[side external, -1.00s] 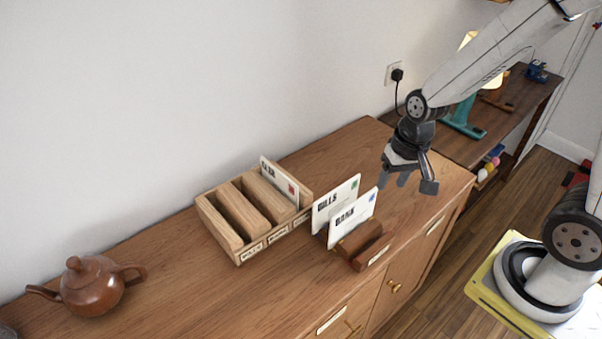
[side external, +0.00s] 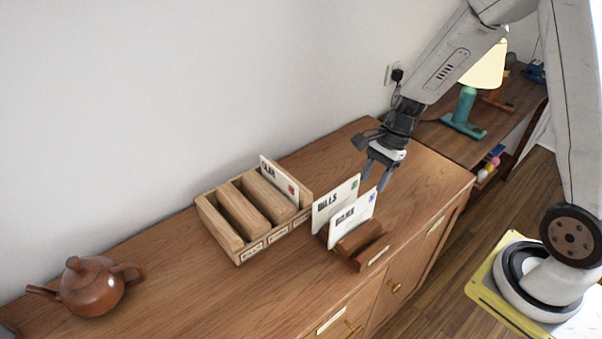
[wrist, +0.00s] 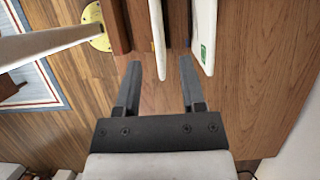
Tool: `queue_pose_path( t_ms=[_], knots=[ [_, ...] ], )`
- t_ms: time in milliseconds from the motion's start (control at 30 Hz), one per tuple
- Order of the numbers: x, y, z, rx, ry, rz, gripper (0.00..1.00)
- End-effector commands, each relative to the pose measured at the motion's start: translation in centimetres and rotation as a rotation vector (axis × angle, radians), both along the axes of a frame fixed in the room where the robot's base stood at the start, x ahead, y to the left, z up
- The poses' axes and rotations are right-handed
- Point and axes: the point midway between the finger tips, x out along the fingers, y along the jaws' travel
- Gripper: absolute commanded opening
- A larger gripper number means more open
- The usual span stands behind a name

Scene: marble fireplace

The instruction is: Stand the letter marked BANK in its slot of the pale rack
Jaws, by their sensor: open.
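The letter marked BANK (side external: 352,219) stands upright in a small dark wooden holder (side external: 370,259) on the cabinet top. The letter marked BILLS (side external: 336,203) stands just behind it in the same holder. The pale rack (side external: 222,236) is to the left, with labelled slots; a third letter (side external: 279,182) stands in its right-hand slot, and its other slots look empty. My gripper (side external: 377,185) is open and empty, pointing down close to the right of the letters. In the wrist view, the fingers (wrist: 161,75) point toward the edges of two white letters, one (wrist: 157,40) roughly between the fingertips.
A brown teapot (side external: 92,286) stands at the left end of the cabinet (side external: 300,262). The wall runs along behind. A side table with a teal lamp (side external: 466,108) is at the back right. The cabinet top between teapot and rack is clear.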

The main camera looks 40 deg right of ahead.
Motion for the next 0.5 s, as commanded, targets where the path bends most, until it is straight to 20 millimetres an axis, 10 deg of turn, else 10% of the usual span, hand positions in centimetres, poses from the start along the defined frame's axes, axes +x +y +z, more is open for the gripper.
queue_pose_path(
  t_ms=[500],
  knots=[
    [-0.1, 0.9, -1.8, 0.0, 0.001, 0.003, 0.51]
  ],
)
